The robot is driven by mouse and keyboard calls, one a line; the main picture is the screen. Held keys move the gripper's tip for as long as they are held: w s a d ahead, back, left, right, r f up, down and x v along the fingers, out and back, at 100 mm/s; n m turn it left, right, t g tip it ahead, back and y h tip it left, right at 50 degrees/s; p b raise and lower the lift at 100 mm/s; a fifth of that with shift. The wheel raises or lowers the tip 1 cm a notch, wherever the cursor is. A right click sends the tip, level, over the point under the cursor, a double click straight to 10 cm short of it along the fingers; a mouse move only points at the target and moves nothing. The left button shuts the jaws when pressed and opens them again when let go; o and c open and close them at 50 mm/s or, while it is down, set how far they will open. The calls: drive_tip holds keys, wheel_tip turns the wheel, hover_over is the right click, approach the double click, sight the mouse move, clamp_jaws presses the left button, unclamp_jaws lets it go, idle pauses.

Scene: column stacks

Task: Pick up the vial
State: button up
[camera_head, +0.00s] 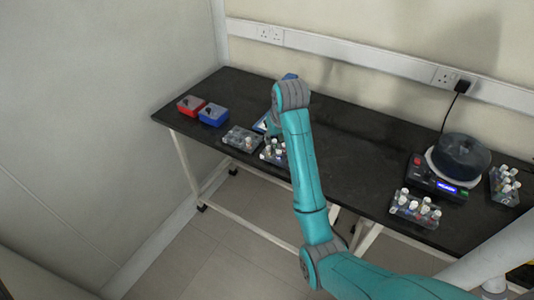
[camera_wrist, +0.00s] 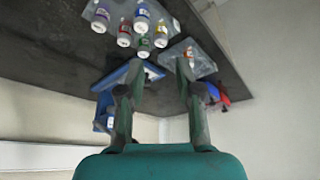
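Several small vials with white caps stand in a clear rack (camera_head: 265,157) below my forearm in the head view. In the wrist view vials with red, green, purple and blue labels, such as a red-labelled vial (camera_wrist: 125,36), show at the top in that rack. A second clear rack (camera_head: 234,143) stands to its left. In the wrist view a lone vial (camera_wrist: 189,53) shows in a clear rack near the right finger. Which vial is meant, I cannot tell. My gripper (camera_wrist: 158,68) is open, with no vial between its fingers. In the head view the arm largely hides it.
A blue tray (camera_head: 260,126) lies behind the racks, partly hidden by my arm. A red box (camera_head: 190,105) and blue box (camera_head: 214,115) sit at the left end. A round dark device (camera_head: 461,157) and more vial racks (camera_head: 414,217) stand at right. The middle bench (camera_head: 365,165) is clear.

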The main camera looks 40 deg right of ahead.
sight(269, 148)
drive_tip(key=x, duration=0.4)
drive_tip(key=shift+w+d+f, duration=0.15)
drive_tip(key=shift+w+d, duration=0.05)
drive_tip(key=shift+w+x, duration=0.15)
drive_tip(key=shift+x, duration=1.25)
drive_tip(key=shift+w+x, duration=0.15)
drive_tip(key=shift+x, duration=1.25)
drive_tip(key=shift+a, duration=0.1)
drive_tip(key=c, duration=0.6)
